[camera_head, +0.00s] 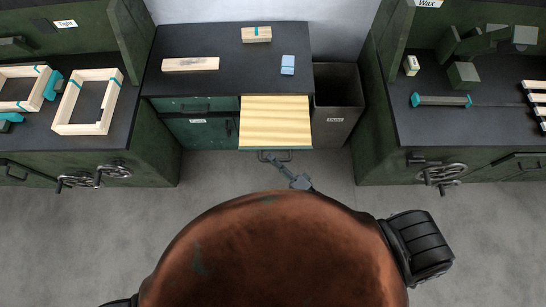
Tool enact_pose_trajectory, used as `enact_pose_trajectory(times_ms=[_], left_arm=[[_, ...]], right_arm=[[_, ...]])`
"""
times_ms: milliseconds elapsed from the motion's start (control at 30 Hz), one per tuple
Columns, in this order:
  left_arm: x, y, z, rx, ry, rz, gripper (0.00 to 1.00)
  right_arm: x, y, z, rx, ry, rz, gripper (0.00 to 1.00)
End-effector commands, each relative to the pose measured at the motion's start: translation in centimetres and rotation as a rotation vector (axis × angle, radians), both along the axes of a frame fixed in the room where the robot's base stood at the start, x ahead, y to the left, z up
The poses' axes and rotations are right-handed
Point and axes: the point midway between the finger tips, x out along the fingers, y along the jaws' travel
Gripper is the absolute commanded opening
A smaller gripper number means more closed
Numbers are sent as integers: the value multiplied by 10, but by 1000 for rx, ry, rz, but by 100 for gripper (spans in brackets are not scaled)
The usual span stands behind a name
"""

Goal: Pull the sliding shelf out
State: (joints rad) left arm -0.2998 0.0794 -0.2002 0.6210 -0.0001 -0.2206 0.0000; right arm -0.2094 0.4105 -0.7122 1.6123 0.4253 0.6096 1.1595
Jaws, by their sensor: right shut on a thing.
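The sliding shelf (275,121) has a pale yellow wooden top and a dark front edge with a handle (264,156) below it. It sticks out from the front of the dark-topped middle cabinet (228,76), on its right side. My right gripper (281,164) is at the front of the shelf, shut on the handle. The fingertips are small here and partly hard to make out. My left gripper is not in view.
Wood pieces (190,64) and (257,34) and blue blocks (288,64) lie on the middle cabinet. A dark bin (338,92) stands right of it. Green workbenches with vises (435,174) flank both sides. Grey floor (225,180) is clear before the cabinet.

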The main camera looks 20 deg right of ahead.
Motion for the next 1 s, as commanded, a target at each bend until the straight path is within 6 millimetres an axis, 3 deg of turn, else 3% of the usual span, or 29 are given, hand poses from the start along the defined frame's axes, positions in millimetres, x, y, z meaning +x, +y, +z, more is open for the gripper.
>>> enact_pose_trajectory(times_ms=[167,200,433,767,1000], left_arm=[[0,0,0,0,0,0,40],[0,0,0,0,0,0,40],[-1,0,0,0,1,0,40],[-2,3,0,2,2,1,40],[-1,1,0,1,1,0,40]], right_arm=[[-6,3,-3,1,7,6,0],[-6,3,-3,1,7,6,13],[-4,2,-2,1,6,4,29],[-6,0,-2,0,5,3,29],[-38,-18,-8,-1,8,3,29]])
